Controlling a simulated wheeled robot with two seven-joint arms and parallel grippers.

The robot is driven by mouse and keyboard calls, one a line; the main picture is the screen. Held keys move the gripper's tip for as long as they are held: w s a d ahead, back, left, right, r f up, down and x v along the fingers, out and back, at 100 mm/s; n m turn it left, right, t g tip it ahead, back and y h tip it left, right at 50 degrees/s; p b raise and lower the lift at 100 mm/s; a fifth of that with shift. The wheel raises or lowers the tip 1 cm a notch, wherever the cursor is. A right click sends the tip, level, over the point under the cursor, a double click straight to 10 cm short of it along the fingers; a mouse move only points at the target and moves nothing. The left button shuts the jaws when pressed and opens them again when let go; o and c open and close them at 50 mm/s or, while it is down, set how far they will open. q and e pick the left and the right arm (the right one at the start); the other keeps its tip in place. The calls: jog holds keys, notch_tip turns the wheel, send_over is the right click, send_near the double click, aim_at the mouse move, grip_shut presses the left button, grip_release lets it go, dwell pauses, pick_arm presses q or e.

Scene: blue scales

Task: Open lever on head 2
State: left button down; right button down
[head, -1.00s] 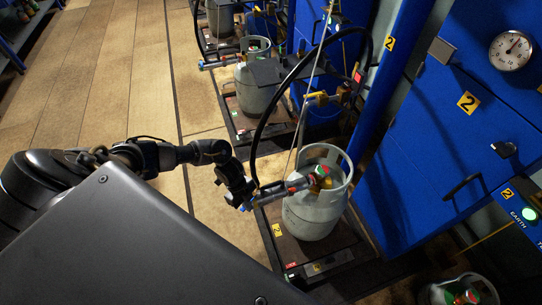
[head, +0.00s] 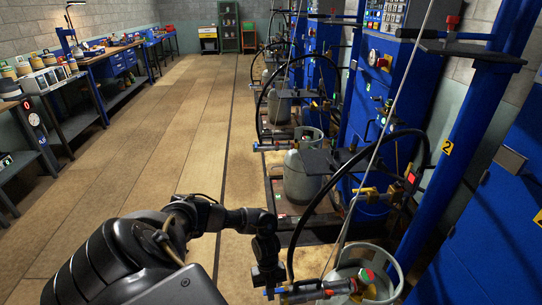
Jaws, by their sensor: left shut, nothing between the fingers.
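The filling head (head: 308,290), silver with a blue end and red and green parts, sits on top of a grey gas cylinder (head: 397,275) at the bottom of the head view. A black hose arches from it up to a brass valve (head: 372,193) by the blue post, which carries a yellow "2" label. My left gripper (head: 269,288) is shut and empty, at the blue left end of the filling head. I cannot tell whether it touches. The lever's position is too small to make out. The cylinder's lower part is out of frame. My right gripper is not in view.
Another grey cylinder (head: 300,178) on a scale stands further back, with more stations behind it. A blue post (head: 462,150) and blue cabinets line the right. A workbench (head: 108,58) runs along the left. The wooden floor (head: 150,150) between them is clear.

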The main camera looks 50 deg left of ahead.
aim_at(277, 293)
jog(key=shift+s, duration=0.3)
pick_arm(q)
jog(key=shift+w, duration=0.1)
jog(key=shift+w+d, duration=0.55)
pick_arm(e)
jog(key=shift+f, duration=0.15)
